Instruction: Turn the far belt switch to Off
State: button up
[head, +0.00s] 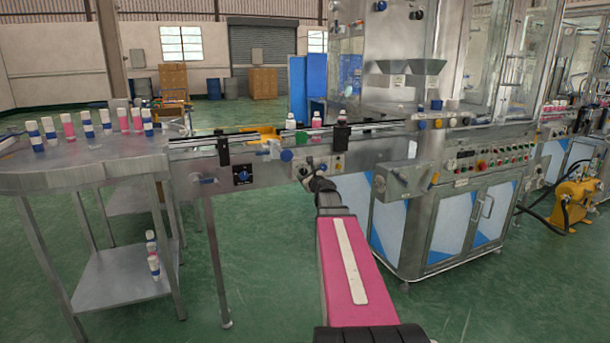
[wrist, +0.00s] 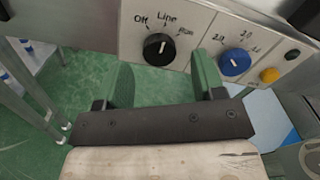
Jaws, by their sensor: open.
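A black rotary switch (wrist: 157,47) with the labels Off, Line and Run around its top sits on a grey panel in the wrist view. The same switch seems to be the small dark knob (head: 304,172) on the conveyor side in the head view. A pale mark shows on the knob, but I cannot tell surely which label it points at. My gripper (wrist: 164,76) is open and empty, its two green fingers apart below the switch and not visibly touching it. In the head view my gripper (head: 312,182) is near the panel, partly hidden by my arm.
A blue knob (wrist: 234,62) and a yellow button (wrist: 269,75) are right of the switch. Another blue knob on a black plate (head: 243,176) is farther left. Bottles stand on the round table (head: 60,178) and the conveyor (head: 200,143). The machine cabinet (head: 455,225) stands right.

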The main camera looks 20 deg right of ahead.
aim_at(303, 172)
jog(key=shift+w, duration=1.35)
jog(key=shift+a, duration=0.1)
jog(key=shift+c, duration=0.3)
jog(key=c, duration=0.9)
jog(key=shift+o, duration=0.2)
jog(key=shift+n, duration=0.3)
jog(key=n, duration=0.4)
jog(key=shift+n, duration=0.3)
jog(key=shift+f+n, duration=0.1)
jog(key=shift+n, duration=2.2)
